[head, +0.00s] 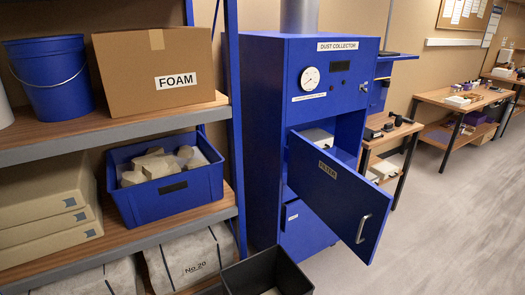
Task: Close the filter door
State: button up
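The filter door (325,190) is a blue panel labelled "FILTER" on the front of the blue dust collector cabinet (262,130). It stands wide open, swung out toward the viewer and to the right. A silver bar handle (363,228) is near its free right edge. Behind the door, the open compartment (350,130) shows part of a light-coloured thing inside; the rest is hidden by the door. My gripper is not in view.
Shelves on the left hold a blue bucket (48,75), a FOAM box (157,68) and a blue bin (172,196). A black open bin (266,275) stands before the cabinet. Workbenches (462,105) line the right wall. The grey floor (455,220) right of the door is clear.

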aim_at(353, 208)
jog(key=i+u, duration=0.1)
jog(key=u, duration=0.35)
jog(key=i+u, duration=0.1)
jog(key=u, duration=0.35)
jog(key=i+l+u, duration=0.1)
jog(key=u, duration=0.35)
jog(key=i+l+u, duration=0.1)
jog(key=u, duration=0.35)
